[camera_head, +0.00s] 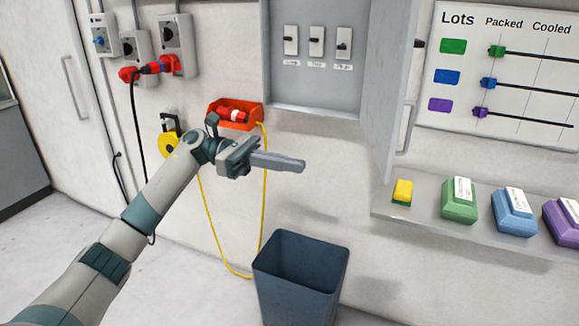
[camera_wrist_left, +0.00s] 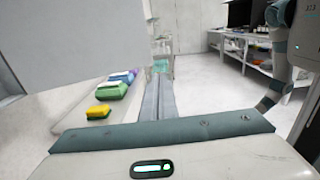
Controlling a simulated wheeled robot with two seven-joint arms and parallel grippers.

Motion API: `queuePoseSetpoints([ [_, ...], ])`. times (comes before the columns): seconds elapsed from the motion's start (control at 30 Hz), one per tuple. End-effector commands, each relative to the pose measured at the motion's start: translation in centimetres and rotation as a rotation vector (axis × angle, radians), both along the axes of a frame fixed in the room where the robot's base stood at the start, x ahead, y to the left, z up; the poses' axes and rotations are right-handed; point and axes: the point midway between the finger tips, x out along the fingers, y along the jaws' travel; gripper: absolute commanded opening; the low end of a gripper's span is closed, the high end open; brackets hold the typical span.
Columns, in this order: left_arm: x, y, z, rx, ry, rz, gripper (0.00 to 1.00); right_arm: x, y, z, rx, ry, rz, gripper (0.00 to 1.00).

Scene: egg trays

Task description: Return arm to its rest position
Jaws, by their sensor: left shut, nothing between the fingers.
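My left arm (camera_head: 130,217) reaches in from the lower left in the head view. It is stretched up and forward in front of the wall. My left gripper (camera_head: 303,165) is shut and empty, its fingers pointing right, between the open wall cabinet above and the dark bin below. In the left wrist view the shut fingers (camera_wrist_left: 157,95) lie together and point away, with nothing between them. My right gripper shows in neither view.
The open cabinet (camera_head: 313,107) holds several switches; its door (camera_head: 388,85) sticks out at right. A shelf (camera_head: 405,213) carries a yellow-green block (camera_head: 402,192) and green (camera_head: 459,205), blue (camera_head: 513,215) and purple cartons. A dark bin (camera_head: 300,250) stands below. Red plugs (camera_head: 150,69) hang upper left.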

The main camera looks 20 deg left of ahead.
Motion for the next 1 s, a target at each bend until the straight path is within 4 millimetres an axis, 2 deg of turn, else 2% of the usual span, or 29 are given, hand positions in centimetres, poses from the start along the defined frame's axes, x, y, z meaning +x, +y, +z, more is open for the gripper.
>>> queuePoseSetpoints([
  [0.43, 0.2, -0.2, -0.3, -0.015, 0.020, 0.006, 0.00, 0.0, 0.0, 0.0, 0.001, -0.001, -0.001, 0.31],
  [0.63, 1.7, -1.3, -2.7, -0.149, 0.186, 0.065, 0.00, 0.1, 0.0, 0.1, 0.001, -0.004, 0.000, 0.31],
  [0.77, 3.8, -2.0, -6.2, -0.323, 0.413, 0.146, 0.00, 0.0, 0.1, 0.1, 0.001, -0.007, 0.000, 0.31],
  [0.87, 5.6, -2.1, -10.5, -0.487, 0.641, 0.229, 0.00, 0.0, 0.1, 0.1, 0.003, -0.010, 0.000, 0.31],
  [0.97, 7.0, -1.6, -16.1, -0.661, 0.894, 0.321, 0.00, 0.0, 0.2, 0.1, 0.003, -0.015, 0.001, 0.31],
  [1.0, 7.3, -1.4, -18.6, -0.730, 0.995, 0.359, 0.00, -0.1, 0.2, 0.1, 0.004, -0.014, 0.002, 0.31],
])
